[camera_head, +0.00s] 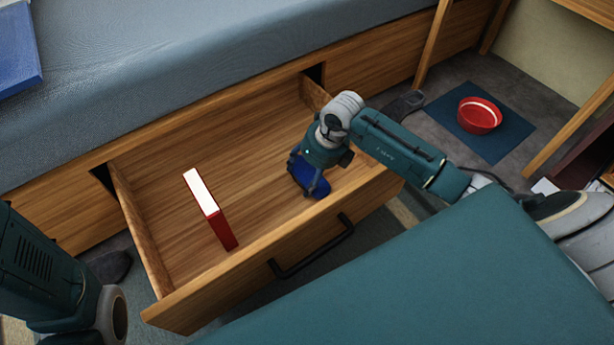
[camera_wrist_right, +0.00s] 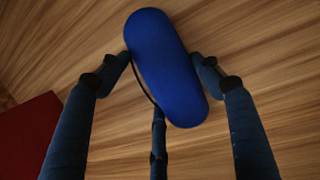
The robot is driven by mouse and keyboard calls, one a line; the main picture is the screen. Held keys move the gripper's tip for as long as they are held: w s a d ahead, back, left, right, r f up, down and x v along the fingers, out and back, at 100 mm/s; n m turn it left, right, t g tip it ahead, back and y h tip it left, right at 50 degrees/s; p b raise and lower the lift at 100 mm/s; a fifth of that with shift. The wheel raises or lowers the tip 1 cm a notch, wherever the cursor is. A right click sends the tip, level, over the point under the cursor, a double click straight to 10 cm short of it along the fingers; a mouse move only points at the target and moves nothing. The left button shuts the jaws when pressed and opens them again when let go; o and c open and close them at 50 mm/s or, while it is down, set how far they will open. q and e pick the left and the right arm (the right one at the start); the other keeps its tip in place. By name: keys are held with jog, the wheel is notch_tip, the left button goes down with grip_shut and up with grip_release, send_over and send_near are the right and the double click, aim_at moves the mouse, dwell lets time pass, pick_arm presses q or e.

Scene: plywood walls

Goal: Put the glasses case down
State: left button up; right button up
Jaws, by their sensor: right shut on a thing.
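The glasses case (camera_wrist_right: 166,65) is a blue rounded oblong. In the right wrist view it sits between the fingers of my right gripper (camera_wrist_right: 165,70), which is shut on it. In the head view my right gripper (camera_head: 310,182) points down inside the open drawer (camera_head: 155,255), in its right half. The blue case (camera_head: 308,176) shows there only in part, behind the gripper. I cannot tell whether the case touches the drawer floor. My left arm shows at the lower left of the head view, but its gripper is out of the picture.
A red book (camera_head: 219,225) stands on edge in the drawer, left of the gripper. The bed (camera_head: 200,50) is above the drawer. A red bowl (camera_head: 479,115) sits on a dark blue mat (camera_head: 505,145) on the floor. The drawer floor between book and gripper is clear.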

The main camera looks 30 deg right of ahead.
jog(key=o, duration=1.2)
